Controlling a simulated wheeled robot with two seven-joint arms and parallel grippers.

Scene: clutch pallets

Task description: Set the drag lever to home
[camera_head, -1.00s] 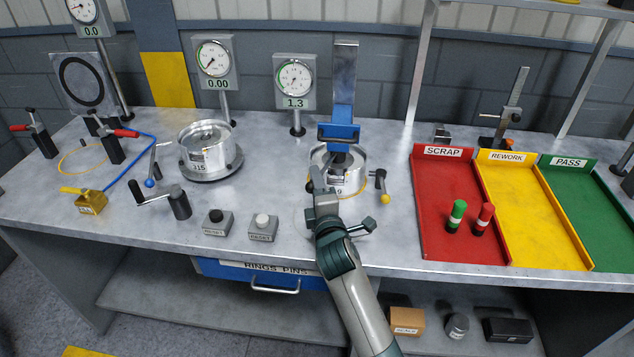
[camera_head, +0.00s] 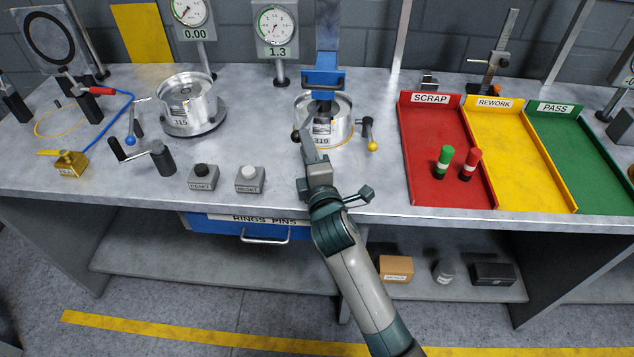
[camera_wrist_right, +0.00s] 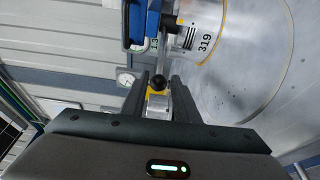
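A lever with a black ball knob (camera_head: 296,136) sticks out at the left of the metal clutch drum (camera_head: 340,134) marked 319. I cannot tell for sure that it is the drag lever. My right gripper (camera_head: 306,143) is at the drum's front left. A second lever with a yellow knob (camera_head: 372,146) is right of the drum. My left gripper is out of view.
A blue press head (camera_head: 324,80) stands over the drum, with a 1.3 gauge (camera_head: 275,25) behind. Two push buttons (camera_head: 250,178) sit at the front. The red scrap tray (camera_head: 425,185) is on the right. Another drum (camera_head: 187,103) and a crank (camera_head: 158,157) are on the left.

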